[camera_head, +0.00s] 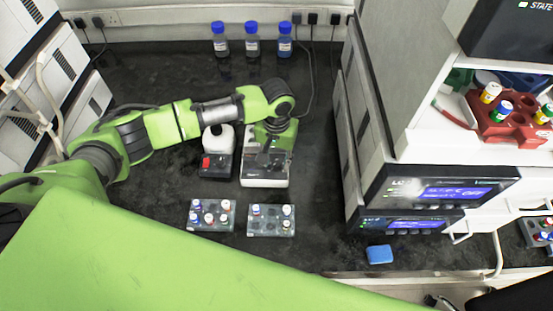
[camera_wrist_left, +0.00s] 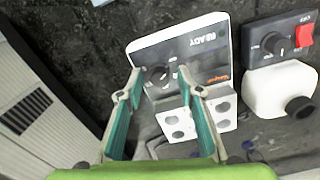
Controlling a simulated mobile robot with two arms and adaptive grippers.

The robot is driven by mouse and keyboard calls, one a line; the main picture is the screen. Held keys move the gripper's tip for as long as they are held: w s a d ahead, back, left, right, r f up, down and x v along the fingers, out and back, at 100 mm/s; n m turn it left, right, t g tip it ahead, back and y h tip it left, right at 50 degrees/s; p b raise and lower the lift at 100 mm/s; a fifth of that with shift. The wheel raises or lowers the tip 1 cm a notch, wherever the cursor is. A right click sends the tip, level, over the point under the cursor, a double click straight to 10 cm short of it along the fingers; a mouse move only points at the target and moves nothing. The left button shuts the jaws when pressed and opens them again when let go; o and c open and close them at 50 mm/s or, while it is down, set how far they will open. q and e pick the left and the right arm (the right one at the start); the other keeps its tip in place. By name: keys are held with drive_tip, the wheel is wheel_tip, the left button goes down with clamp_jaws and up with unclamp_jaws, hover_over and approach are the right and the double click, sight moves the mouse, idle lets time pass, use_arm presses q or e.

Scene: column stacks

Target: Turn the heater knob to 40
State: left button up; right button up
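The heater (camera_head: 264,182) is a white box below my left arm in the head view. In the left wrist view the heater (camera_wrist_left: 222,28) shows upside down, with a grey panel, a display, an orange label and a block with round wells. Its dark knob (camera_wrist_left: 158,75) is on the panel; a pointer setting is too small to read. My left gripper (camera_wrist_left: 161,80) is open, its two teal-padded fingers apart, with the knob seen between the fingertips. I cannot tell whether they touch it. In the head view the left gripper (camera_head: 266,153) hides most of the heater panel. My right gripper is not in view.
A smaller unit with a red switch (camera_wrist_left: 305,36) and black knob (camera_wrist_left: 272,42) stands beside the heater. Two vial racks (camera_head: 211,216) (camera_head: 271,221) lie in front. Blue-capped bottles (camera_head: 252,40) stand at the back. Instrument stacks (camera_head: 420,185) bound the right side.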

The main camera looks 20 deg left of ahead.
use_arm(q)
drive_tip(key=shift+c, duration=0.7)
clamp_jaws()
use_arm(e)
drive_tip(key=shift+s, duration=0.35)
use_arm(q)
drive_tip(key=shift+r, duration=0.1)
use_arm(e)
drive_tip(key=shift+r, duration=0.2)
